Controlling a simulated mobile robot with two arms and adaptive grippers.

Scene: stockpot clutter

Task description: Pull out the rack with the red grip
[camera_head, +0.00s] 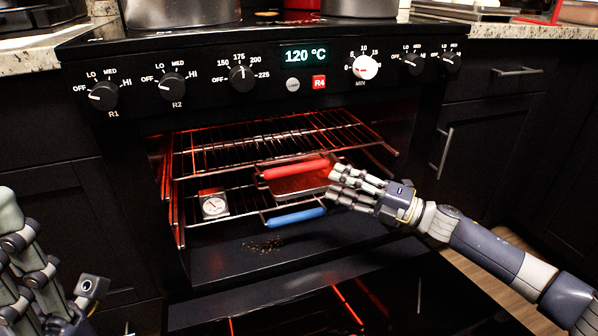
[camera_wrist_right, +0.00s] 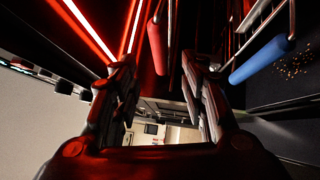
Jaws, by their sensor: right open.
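The oven stands open with two wire racks inside. The red grip (camera_head: 296,169) is a horizontal bar at the front of the upper rack (camera_head: 270,142). The blue grip (camera_head: 297,215) sits lower, at the front of the lower rack (camera_head: 243,213). My right gripper (camera_head: 338,186) is open at the oven mouth, just right of the red grip. In the right wrist view the red grip (camera_wrist_right: 157,47) shows in the gap between the fingers, and the blue grip (camera_wrist_right: 260,58) lies to their right. Contact cannot be told. My left gripper (camera_head: 62,285) is at the lower left, away from the oven.
A dial thermometer (camera_head: 214,205) and a shallow pan (camera_head: 300,184) stand on the lower rack. Dark crumbs (camera_head: 264,245) lie on the oven floor. The lowered oven door (camera_head: 300,300) lies in front. Pots (camera_head: 180,12) stand on the cooktop above.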

